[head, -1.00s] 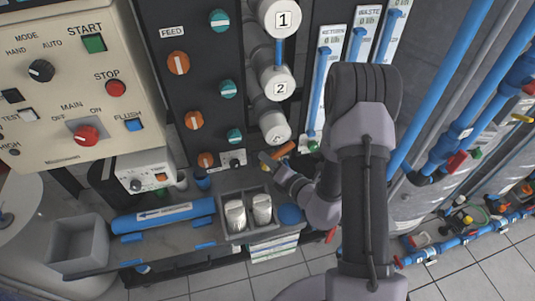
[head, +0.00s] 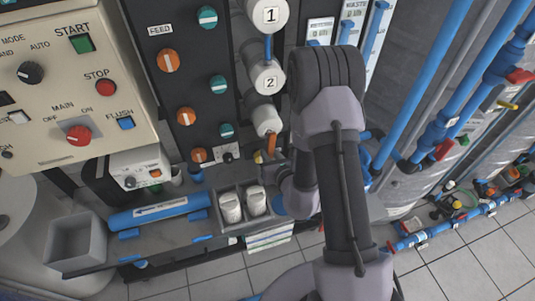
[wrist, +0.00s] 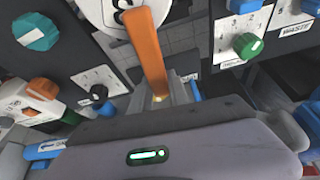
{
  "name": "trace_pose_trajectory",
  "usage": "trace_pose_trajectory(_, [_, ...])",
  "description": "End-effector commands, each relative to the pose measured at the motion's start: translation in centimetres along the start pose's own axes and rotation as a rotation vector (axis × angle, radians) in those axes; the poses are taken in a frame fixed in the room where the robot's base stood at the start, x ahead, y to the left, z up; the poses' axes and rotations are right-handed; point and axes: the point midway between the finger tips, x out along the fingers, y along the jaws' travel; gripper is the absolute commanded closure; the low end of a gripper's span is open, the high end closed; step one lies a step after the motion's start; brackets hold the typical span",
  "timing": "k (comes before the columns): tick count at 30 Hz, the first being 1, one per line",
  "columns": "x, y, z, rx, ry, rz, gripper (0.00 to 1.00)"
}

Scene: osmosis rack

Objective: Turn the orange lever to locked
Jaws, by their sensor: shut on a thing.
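The orange lever (wrist: 147,55) runs down the middle of the wrist view, its upper end at the round white end cap (wrist: 120,12). Its lower end goes in between the fingers of my gripper (wrist: 160,100), which is shut on it. In the head view the lever (head: 271,142) shows as a small, nearly upright orange strip below the lowest white cylinder (head: 267,121). My gripper (head: 260,158) is at its lower end there, partly hidden by my arm. I cannot read any locked mark.
Teal and orange knobs (head: 168,60) line the black panel left of the lever. A green knob (wrist: 248,46) is to the right in the wrist view.

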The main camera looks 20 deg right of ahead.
Motion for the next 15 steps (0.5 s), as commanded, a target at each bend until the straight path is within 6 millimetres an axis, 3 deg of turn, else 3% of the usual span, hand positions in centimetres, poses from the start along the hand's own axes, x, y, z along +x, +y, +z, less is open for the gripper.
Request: trace_pose_trajectory(15, [0.06,-0.43,0.28,-0.099,-0.007,-0.042,1.0])
